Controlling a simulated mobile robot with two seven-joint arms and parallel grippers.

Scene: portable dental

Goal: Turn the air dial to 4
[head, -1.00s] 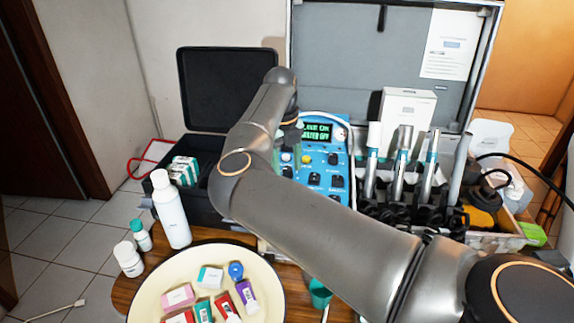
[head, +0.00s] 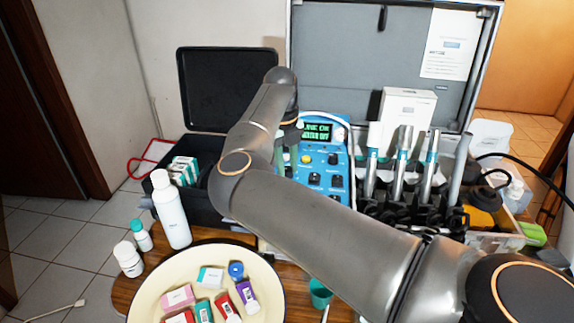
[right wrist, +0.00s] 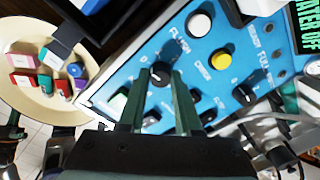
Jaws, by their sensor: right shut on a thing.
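The blue control panel (head: 326,162) stands in the open case, with a lit green display (head: 317,132), a yellow button (head: 306,160) and several black dials. My right gripper (right wrist: 161,78) is at the panel's left part, its two fingers on either side of a black dial (right wrist: 160,72), shut on it. The label beside this dial is too blurred to read, and its pointer setting cannot be told. Another black dial (right wrist: 245,94) sits to the right in the right wrist view. In the head view my right arm hides the panel's lower left.
A white bottle (head: 171,208) and a cream plate (head: 270,290) with small boxes stand in front. Handpieces (head: 403,160) stand upright right of the panel. A black case (head: 226,92) is open behind my arm.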

